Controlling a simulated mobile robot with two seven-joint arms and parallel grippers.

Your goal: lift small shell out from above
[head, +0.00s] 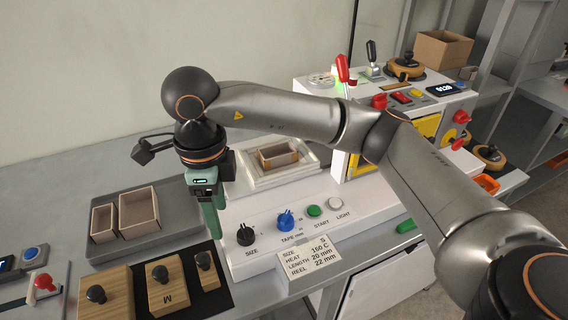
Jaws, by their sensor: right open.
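A small open box shell (278,155), brown with a pale inside, sits in the white framed recess of the forming machine, behind my right forearm's near end. My right gripper (214,222) has green fingers and points down. It is open and empty, to the left of and nearer than the shell, between the left tray and the machine's control panel. Its far finger is mostly hidden. Two more open shells, a smaller one (104,221) and a larger one (139,211), stand in a grey tray (157,238) at the left. My left gripper is not in view.
Wooden blocks with black knobs, one marked M (167,290), lie on a black mat in front. The control panel has a black knob (245,235), blue knob (286,221) and green button (314,211). A red-handled lever (342,68) stands behind my arm.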

